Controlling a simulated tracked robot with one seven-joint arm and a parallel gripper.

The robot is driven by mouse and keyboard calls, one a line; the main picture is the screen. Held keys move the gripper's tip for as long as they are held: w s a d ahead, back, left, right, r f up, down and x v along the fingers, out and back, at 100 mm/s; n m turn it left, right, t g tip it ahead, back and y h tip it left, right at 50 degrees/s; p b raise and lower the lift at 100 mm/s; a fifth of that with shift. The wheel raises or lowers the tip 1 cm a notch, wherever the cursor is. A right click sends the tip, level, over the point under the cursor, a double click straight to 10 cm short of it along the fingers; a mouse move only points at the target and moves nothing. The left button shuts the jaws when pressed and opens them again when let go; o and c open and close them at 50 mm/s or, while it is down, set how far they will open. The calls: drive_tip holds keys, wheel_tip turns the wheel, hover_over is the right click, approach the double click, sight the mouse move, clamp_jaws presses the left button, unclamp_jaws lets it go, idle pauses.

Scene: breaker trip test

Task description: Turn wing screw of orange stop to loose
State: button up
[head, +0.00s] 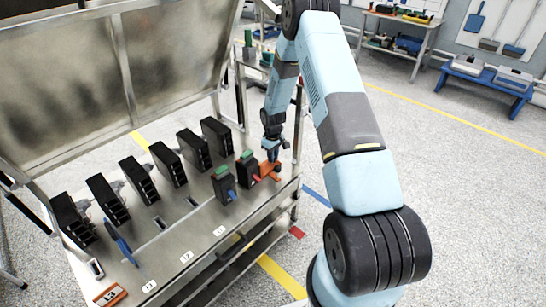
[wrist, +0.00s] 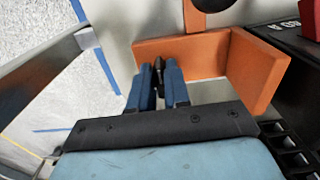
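The orange stop (head: 268,171) sits at the right end of the metal bench, beside a black breaker. In the wrist view the orange stop (wrist: 262,75) shows as an angled orange piece with a long wall and a shorter side wall. My gripper (wrist: 159,68) points at its long wall. A small dark wing screw (wrist: 158,76) stands between the two blue fingertips, which appear closed on its sides. The screw's lower part and its exact turn are hard to make out. In the head view my gripper (head: 271,154) reaches down onto the stop and hides the screw.
Several black units (head: 170,164) line the back of the bench. A blue upright piece (head: 121,243) stands at front left. The raised metal lid (head: 120,75) is behind.

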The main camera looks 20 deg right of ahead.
drive_tip(key=o, duration=0.4)
wheel_tip(320, 180, up, 14)
drive_tip(key=shift+f, duration=0.15)
idle(0.5)
drive_tip(key=s+r+m+t, duration=0.1)
drive_tip(key=s+r, duration=0.3)
drive_tip(key=r, duration=0.5)
drive_tip(key=s+r+m+t, duration=0.1)
drive_tip(key=s+r, duration=0.4)
drive_tip(key=r, duration=0.5)
drive_tip(key=s+r+m, duration=0.1)
drive_tip(key=s+r, duration=0.3)
drive_tip(key=r, duration=0.5)
drive_tip(key=s+r+m+t, duration=0.1)
drive_tip(key=s+r, duration=0.2)
drive_tip(key=s, duration=0.6)
drive_tip(key=s+a+r+m+t, duration=0.1)
drive_tip(key=s+r, duration=0.3)
drive_tip(key=s, duration=0.5)
drive_tip(key=s+r+m+t, duration=0.1)
drive_tip(key=s+r, duration=0.3)
drive_tip(key=s, duration=0.5)
drive_tip(key=shift+s+a+r+t, duration=0.2)
drive_tip(key=shift+a+t, duration=0.1)
drive_tip(key=shift+a, duration=0.1)
